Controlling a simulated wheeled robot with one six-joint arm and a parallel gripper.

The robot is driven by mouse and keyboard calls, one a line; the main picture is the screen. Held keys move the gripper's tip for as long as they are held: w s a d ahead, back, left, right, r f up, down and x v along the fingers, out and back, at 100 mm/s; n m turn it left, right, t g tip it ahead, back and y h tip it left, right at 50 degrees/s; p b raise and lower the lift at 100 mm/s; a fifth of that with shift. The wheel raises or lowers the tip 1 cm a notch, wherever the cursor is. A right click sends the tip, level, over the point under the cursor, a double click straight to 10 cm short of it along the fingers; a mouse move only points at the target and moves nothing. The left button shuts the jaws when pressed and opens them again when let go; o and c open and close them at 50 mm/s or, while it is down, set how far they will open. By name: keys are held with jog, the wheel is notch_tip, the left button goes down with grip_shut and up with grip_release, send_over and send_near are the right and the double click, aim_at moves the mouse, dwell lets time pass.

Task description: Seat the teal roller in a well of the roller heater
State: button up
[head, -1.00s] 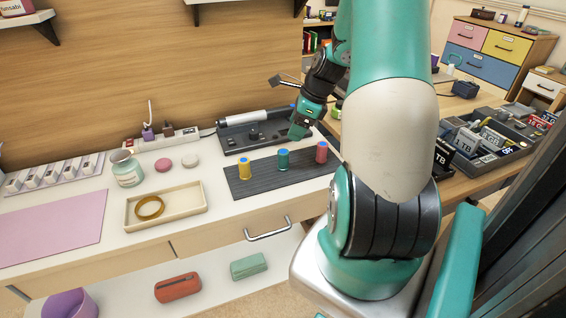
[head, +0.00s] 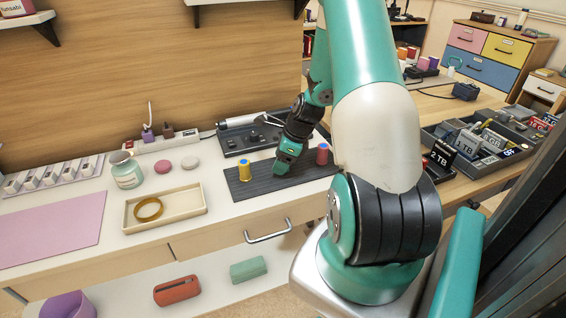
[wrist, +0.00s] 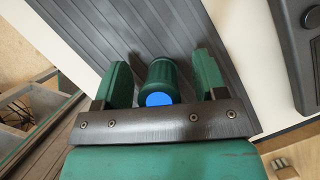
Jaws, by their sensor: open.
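The teal roller (wrist: 162,78), with a blue end cap, stands on the dark ribbed mat (head: 262,188). In the wrist view it is between the two fingers of my gripper (wrist: 163,82), with a small gap on each side. In the head view my gripper (head: 284,166) is low over the middle of the mat and hides the roller. The gripper is open. The roller heater (head: 235,143) is the dark tray behind the mat; my gripper and forearm cover part of its right side. Its edge also shows in the wrist view (wrist: 290,60).
A yellow roller (head: 244,171) stands left of my gripper and a red roller (head: 322,154) stands right of it, both on the mat. A cream tray (head: 190,211) with a yellow ring lies to the left. A power strip (head: 165,140) is at the back.

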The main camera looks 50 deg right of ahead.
jog(key=shift+c, duration=0.4)
jog(key=c, duration=0.9)
